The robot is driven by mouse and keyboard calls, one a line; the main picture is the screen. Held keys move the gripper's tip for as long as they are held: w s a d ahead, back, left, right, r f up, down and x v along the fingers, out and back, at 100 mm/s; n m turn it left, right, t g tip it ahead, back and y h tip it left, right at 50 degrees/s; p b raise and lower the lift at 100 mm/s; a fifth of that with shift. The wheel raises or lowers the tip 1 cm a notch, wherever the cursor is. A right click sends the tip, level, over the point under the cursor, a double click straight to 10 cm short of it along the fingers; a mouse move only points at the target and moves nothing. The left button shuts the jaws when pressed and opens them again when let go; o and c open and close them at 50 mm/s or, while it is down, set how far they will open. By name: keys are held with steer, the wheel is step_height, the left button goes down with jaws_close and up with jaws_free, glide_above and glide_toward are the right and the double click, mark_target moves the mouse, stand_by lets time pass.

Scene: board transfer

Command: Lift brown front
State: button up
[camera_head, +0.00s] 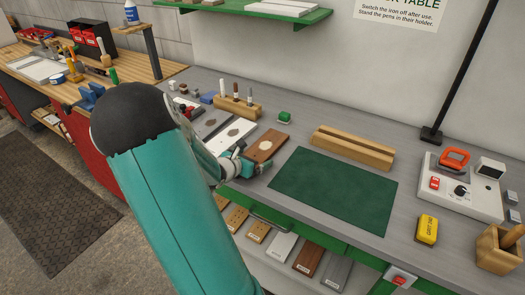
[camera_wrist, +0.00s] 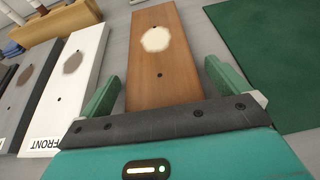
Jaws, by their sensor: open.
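The brown front (camera_head: 266,146) is a wood-coloured board with a pale round patch, lying flat on the grey bench. In the wrist view the brown front (camera_wrist: 172,50) runs away from me, with its near end between my fingers. My gripper (camera_head: 244,163) is at its near left end in the head view. In the wrist view my gripper (camera_wrist: 163,85) is open, with one green finger on each side of the board and a visible gap to it. Whether the fingers reach down to bench height I cannot tell.
A white front (camera_wrist: 75,70) lies close to the left of the brown one, with a grey board beyond. A green mat (camera_head: 335,188) lies to the right. A wooden pen holder (camera_head: 238,106) and a grooved wooden block (camera_head: 353,149) stand behind.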

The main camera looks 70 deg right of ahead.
steer(key=c, duration=1.2)
steer(key=shift+o, duration=0.2)
steer(key=shift+r, duration=0.15)
